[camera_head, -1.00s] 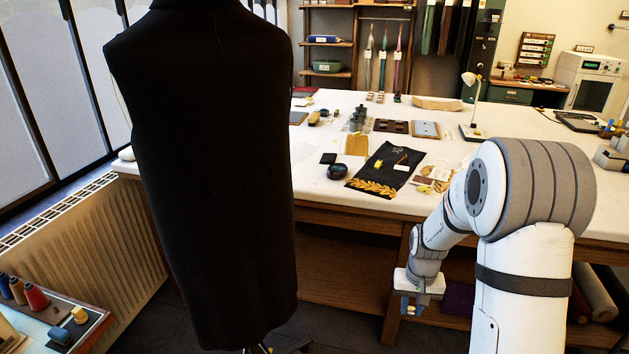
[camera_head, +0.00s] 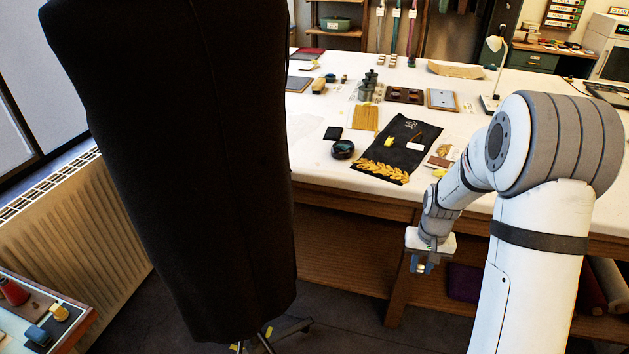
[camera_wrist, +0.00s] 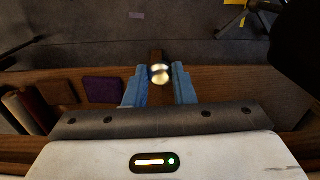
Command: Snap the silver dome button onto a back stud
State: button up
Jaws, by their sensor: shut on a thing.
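My gripper (camera_head: 421,266) hangs in front of the table's near edge, below its top. In the wrist view its blue fingers (camera_wrist: 159,84) are shut on a shiny silver dome button (camera_wrist: 160,74). The button shows only as a tiny bright spot in the head view (camera_head: 420,269). A black garment (camera_head: 190,170) hangs upright on a stand at the left, apart from my gripper. No studs can be made out on its dark surface. In the wrist view a dark shape (camera_wrist: 297,45) fills the upper right corner.
The white-topped table (camera_head: 310,165) holds a black cloth with gold leaf embroidery (camera_head: 385,170), a dark round bowl (camera_head: 342,149) and several small items. A radiator (camera_head: 75,225) stands left of the garment. Stand legs (camera_head: 290,328) spread on the floor. Open floor lies between garment and arm.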

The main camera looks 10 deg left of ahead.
jog(key=shift+s+a, duration=0.15)
jog(key=shift+a, duration=0.45)
jog(key=s+a+r+m+g, duration=0.25)
jog(key=s+a+m, duration=0.3)
jog(key=a, duration=0.35)
jog(key=m+t+y+p, duration=0.2)
jog(key=m+t+y, duration=0.8)
jog(key=m+y, duration=0.9)
send_near(265, 160)
jog(key=shift+w+a+r+m+h+b, duration=0.15)
jog(key=shift+w+a+r+m+h, duration=0.25)
jog(key=shift+a, duration=0.45)
jog(key=shift+w+a+r+m+h+b, duration=0.1)
jog(key=shift+a+r+m+h+b, duration=0.1)
jog(key=shift+a+m+h, duration=0.45)
jog(key=shift+w+a+r+m+h+b, duration=0.1)
jog(key=shift+w+a+r+m+h, duration=0.25)
jog(key=shift+a, duration=0.65)
jog(key=shift+w+a, duration=0.15)
jog(key=shift+a, duration=0.35)
